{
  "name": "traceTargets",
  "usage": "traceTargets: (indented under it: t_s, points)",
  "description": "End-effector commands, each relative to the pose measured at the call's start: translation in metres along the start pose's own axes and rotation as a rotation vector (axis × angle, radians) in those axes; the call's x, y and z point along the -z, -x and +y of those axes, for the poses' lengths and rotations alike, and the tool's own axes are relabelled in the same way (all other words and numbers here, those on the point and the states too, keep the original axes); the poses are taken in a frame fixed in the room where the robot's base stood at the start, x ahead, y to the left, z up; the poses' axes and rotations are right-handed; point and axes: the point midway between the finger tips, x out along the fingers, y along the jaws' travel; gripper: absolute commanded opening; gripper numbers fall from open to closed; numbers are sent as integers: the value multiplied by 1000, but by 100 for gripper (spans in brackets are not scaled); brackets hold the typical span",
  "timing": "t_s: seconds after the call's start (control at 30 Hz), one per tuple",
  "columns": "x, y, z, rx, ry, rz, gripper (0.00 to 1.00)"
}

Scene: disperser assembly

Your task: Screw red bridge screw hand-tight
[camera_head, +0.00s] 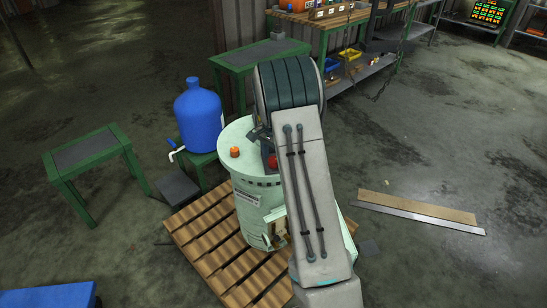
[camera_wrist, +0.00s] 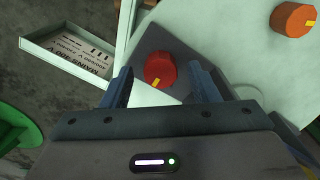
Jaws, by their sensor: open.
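The red bridge screw (camera_wrist: 160,69) is a round red knob with a yellow mark, standing on a dark grey plate in the wrist view. It also shows in the head view (camera_head: 272,161), partly hidden by my arm. My gripper (camera_wrist: 160,84) is open, with one finger on each side of the red screw and a gap visible on both sides. An orange knob (camera_wrist: 295,19) with a yellow mark sits on the pale green top to the right. It also shows in the head view (camera_head: 235,152) on top of the pale green drum (camera_head: 250,205).
The drum stands on a wooden pallet (camera_head: 205,245). A blue water jug (camera_head: 198,112) stands on a green stool behind left. A green table (camera_head: 85,158) is at the left. A white tray with printed labels (camera_wrist: 70,45) lies beside the plate. Planks (camera_head: 415,207) lie on the floor right.

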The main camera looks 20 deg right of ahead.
Motion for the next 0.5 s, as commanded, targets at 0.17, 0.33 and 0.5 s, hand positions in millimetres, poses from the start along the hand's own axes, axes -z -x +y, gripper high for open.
traceTargets:
  t_s: [0.17,0.33,0.5]
  points:
    - [1,35,-1,5,0,4,55]
    - [1,76,0,5,0,4,55]
    - [1,109,1,4,-2,5,55]
